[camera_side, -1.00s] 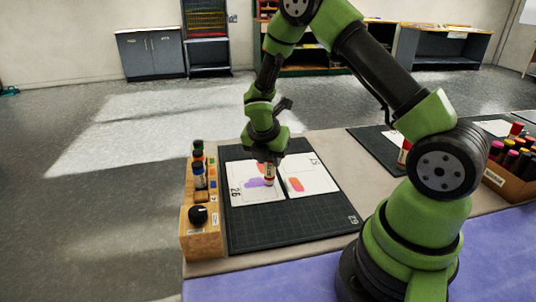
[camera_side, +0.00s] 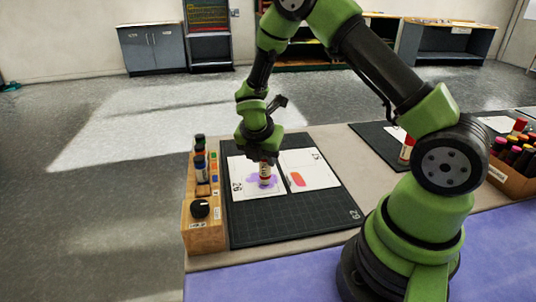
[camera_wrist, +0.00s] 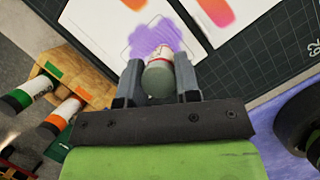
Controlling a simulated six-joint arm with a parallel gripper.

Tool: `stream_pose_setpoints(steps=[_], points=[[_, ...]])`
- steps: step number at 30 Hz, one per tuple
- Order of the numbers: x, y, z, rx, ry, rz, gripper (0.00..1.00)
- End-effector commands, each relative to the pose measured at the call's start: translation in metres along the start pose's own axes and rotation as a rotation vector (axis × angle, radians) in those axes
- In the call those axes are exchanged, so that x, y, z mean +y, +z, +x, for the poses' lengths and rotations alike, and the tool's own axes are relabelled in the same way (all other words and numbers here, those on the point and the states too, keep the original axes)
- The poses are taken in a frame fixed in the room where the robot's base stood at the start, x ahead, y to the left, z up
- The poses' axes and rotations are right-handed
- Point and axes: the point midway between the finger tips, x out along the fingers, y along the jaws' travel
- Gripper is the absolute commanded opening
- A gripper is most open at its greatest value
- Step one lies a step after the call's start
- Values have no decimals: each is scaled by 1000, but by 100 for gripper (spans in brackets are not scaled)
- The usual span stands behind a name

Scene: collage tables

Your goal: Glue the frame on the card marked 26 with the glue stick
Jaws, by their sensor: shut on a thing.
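My gripper (camera_side: 266,158) is shut on the glue stick (camera_side: 265,174), a white and red tube held upright over the card marked 26 (camera_side: 235,168). Its lower end is at the card's purple patch (camera_side: 252,183); I cannot tell whether it touches. In the wrist view the glue stick (camera_wrist: 158,78) sits between the two grey fingers (camera_wrist: 160,84). The purple patch (camera_wrist: 155,38) shows just beyond it, inside a thin frame outline. Part of the patch is hidden behind the glue stick.
A second card (camera_side: 312,164) with an orange-red patch lies beside it on the dark cutting mat (camera_side: 290,222). A wooden rack (camera_side: 204,234) with several capped tubes and a black knob stands at the mat's left. A box of markers (camera_side: 518,175) is at the far right.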

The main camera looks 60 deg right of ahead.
Motion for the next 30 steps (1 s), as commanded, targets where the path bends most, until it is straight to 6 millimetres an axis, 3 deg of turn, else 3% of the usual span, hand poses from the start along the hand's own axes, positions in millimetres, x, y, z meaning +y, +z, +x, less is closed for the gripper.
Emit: stream_pose_setpoints(steps=[30], points=[[36, -19, -8, 0, 3, -2, 10]])
